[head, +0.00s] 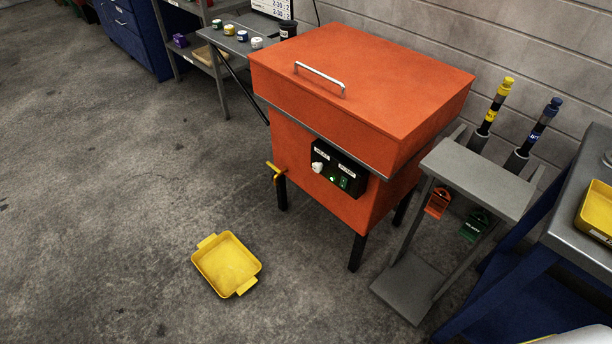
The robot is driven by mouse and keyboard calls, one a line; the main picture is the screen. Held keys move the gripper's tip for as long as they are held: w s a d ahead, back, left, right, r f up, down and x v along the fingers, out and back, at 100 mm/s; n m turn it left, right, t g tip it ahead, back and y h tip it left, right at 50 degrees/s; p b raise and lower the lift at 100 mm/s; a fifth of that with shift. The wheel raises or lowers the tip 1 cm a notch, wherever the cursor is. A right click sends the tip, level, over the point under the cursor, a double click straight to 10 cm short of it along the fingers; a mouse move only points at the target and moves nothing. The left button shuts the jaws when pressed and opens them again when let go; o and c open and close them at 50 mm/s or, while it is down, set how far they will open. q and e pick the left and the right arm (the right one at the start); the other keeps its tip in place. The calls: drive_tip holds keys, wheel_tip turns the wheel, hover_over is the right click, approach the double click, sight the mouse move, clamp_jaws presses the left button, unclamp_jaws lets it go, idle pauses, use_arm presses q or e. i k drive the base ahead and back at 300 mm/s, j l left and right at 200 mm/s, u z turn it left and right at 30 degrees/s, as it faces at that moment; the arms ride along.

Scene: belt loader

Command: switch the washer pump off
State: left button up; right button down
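The washer (340,110) is an orange box on dark legs with a closed lid and a metal handle (320,78). A black control panel (339,167) sits on its front face. The panel has a white knob or switch (318,167) on the left and a green part (343,182) on the right, with a small green light between them. Small white labels sit above the controls; their words are too small to read surely. Neither of my grippers shows in the head view.
A yellow tray (226,264) lies on the floor before the washer. A yellow lever (275,170) sticks out at the washer's lower left. A grey stand (478,180) with orange and green tags and a blue workbench (585,225) crowd the right. Floor on the left is clear.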

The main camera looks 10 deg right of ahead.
sight(343, 181)
drive_tip(key=i+j, duration=0.15)
drive_tip(key=j, duration=0.2)
drive_tip(key=i+j+z, duration=0.1)
drive_tip(key=j, duration=0.3)
drive_tip(key=i+j, duration=0.25)
drive_tip(key=j, duration=0.15)
